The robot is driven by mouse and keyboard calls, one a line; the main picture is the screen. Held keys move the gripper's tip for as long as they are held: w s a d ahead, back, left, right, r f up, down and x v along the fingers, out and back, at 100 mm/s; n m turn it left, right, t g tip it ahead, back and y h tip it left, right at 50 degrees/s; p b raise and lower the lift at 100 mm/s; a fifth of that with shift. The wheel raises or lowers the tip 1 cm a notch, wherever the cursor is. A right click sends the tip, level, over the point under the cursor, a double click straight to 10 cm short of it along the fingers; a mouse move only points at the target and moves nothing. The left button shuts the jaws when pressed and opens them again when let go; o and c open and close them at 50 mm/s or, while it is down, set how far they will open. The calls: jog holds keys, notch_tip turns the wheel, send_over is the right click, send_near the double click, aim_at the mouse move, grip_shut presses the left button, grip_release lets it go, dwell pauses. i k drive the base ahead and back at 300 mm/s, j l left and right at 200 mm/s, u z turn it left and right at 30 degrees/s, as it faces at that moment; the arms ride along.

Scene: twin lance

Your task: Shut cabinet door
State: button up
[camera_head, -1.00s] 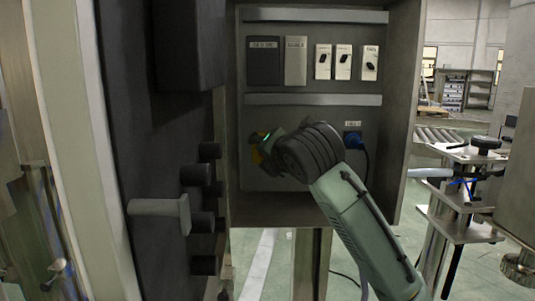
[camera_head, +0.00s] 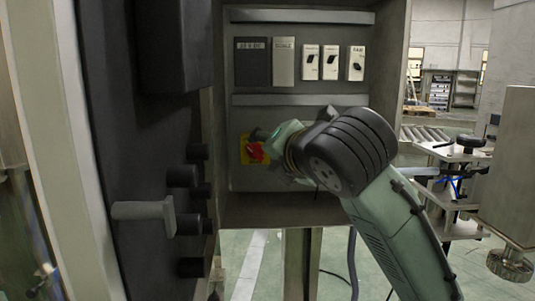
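The grey cabinet (camera_head: 290,211) stands open in front of me, with its inside in view. A dark door-like panel (camera_head: 120,150) stands at its left side, swung out from the opening. A grey handle (camera_head: 145,210) and several black knobs stick out from this panel. My arm reaches in from the lower right, and its end with my gripper (camera_head: 262,136) is in front of the cabinet's back wall, apart from the handle. A red and yellow switch (camera_head: 254,151) is just beside the arm's end. The fingers are too small and hidden to read.
A row of switches (camera_head: 330,62) and two grey rails line the cabinet's back wall. A metal stand (camera_head: 447,195) and a hanging grey block (camera_head: 510,165) are at the right. Open floor shows below the cabinet.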

aim_at(112, 99)
jog(key=k+l, duration=0.2)
jog(key=k, duration=0.3)
jog(key=k+l, duration=0.2)
jog(key=k, duration=0.25)
jog(key=k+l, duration=0.2)
jog(key=k, duration=0.3)
